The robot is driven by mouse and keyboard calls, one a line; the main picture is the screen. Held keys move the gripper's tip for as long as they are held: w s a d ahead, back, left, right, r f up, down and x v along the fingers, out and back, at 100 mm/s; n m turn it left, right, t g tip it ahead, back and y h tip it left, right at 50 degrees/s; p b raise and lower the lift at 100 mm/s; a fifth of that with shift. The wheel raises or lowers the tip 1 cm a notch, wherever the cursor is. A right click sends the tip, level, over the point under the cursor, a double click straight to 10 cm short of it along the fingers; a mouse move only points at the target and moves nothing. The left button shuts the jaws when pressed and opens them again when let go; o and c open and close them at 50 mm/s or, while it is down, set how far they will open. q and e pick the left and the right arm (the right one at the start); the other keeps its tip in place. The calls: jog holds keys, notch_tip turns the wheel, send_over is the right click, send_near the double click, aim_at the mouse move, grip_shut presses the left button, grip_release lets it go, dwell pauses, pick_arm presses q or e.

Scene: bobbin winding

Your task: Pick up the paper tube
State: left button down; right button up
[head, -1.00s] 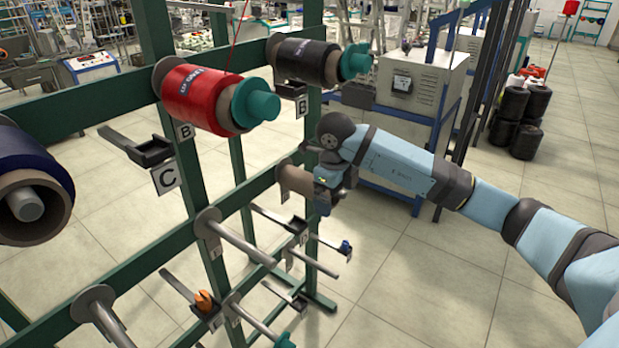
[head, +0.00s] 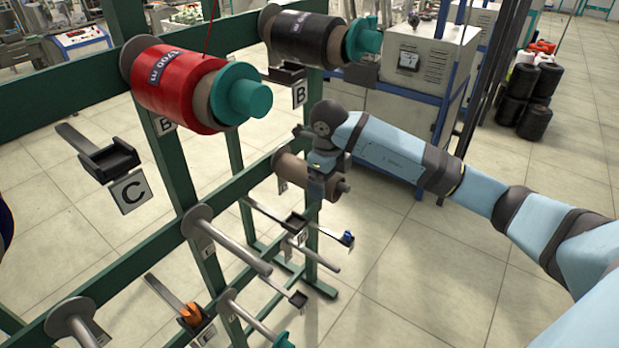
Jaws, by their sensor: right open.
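A brown paper tube (head: 290,168) sits on a spindle of the green rack, in the middle of the head view. The spindle's end (head: 344,187) shows just right of my gripper. My right gripper (head: 318,190) is open at the tube's front part and hides some of it. I cannot tell whether its fingers touch the tube. My left gripper is not in view.
A red bobbin (head: 180,85) and a black bobbin (head: 300,38) are on the rack's upper spindles. Bare spindles (head: 235,245) and small trays (head: 110,160) stick out below. A grey machine cabinet (head: 415,75) stands behind my right arm.

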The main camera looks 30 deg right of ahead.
notch_tip(320, 180, down, 3)
jog(key=shift+d+f, duration=0.1)
jog(key=shift+d, duration=0.05)
jog(key=c, duration=1)
